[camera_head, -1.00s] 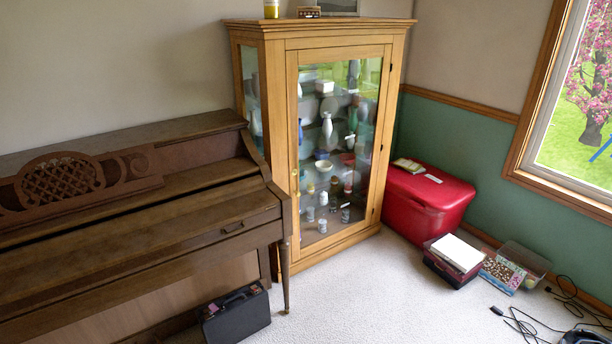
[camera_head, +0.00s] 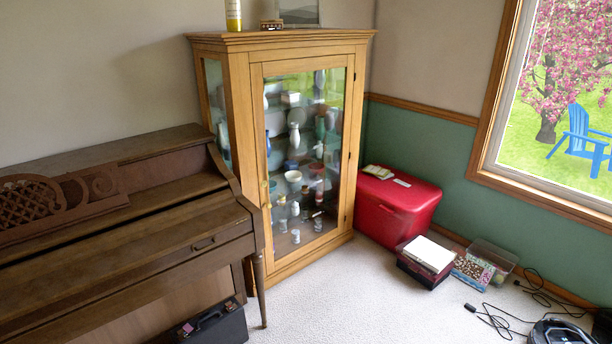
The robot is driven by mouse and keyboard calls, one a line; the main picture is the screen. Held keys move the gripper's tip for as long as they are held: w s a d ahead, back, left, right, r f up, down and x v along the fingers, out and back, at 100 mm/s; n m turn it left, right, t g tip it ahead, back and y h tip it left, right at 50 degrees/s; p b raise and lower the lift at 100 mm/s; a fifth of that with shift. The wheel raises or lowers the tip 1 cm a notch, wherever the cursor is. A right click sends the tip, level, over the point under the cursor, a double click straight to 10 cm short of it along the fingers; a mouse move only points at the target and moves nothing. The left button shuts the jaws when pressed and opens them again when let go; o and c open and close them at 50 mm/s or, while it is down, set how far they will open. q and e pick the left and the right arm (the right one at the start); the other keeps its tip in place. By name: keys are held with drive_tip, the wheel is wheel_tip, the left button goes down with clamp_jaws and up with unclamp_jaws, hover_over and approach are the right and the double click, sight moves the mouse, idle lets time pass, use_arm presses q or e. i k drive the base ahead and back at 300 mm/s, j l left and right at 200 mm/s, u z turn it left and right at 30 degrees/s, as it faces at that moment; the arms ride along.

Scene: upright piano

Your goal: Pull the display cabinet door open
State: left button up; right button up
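The display cabinet (camera_head: 218,50) is tall light wood and stands in the corner, right of the piano. Its glass-fronted door (camera_head: 256,120) looks closed, flush with the frame. A small knob or latch (camera_head: 265,184) shows on the door's left stile, and dark hinges show on its right side. Several vases, bowls and cups stand on shelves behind the glass. Neither of my grippers is in view.
A brown upright piano (camera_head: 130,240) stands left of the cabinet, with a black case (camera_head: 215,328) on the floor below. A red bin (camera_head: 395,208), a dark red box (camera_head: 424,268) and a clear container (camera_head: 495,254) are at right. Cables (camera_head: 500,322) lie further right. Carpet before the cabinet is clear.

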sight(258, 70)
drive_tip(key=i+l+z, duration=0.45)
drive_tip(key=i+l, duration=0.15)
drive_tip(key=i+l+z, duration=0.15)
drive_tip(key=i, duration=0.25)
